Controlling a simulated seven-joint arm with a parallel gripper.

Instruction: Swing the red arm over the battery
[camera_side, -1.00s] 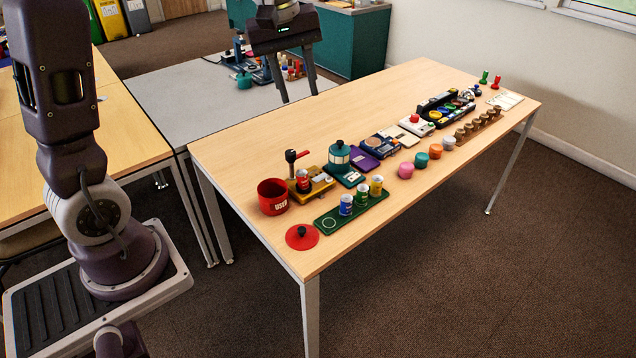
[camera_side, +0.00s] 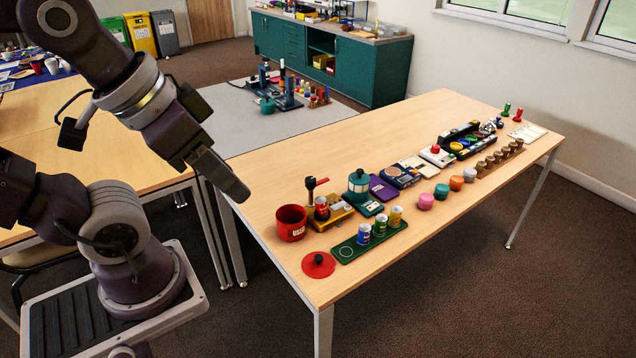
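A yellow tester-like base (camera_side: 335,217) stands at the near left of the long table.
A red bin (camera_side: 291,222) and a round red lid (camera_side: 318,265) are close to the base. A green tray (camera_side: 347,251) holds blue, green and yellow cylinders. A teal pot-like device (camera_side: 358,183) stands just right. The table's back left is bare.

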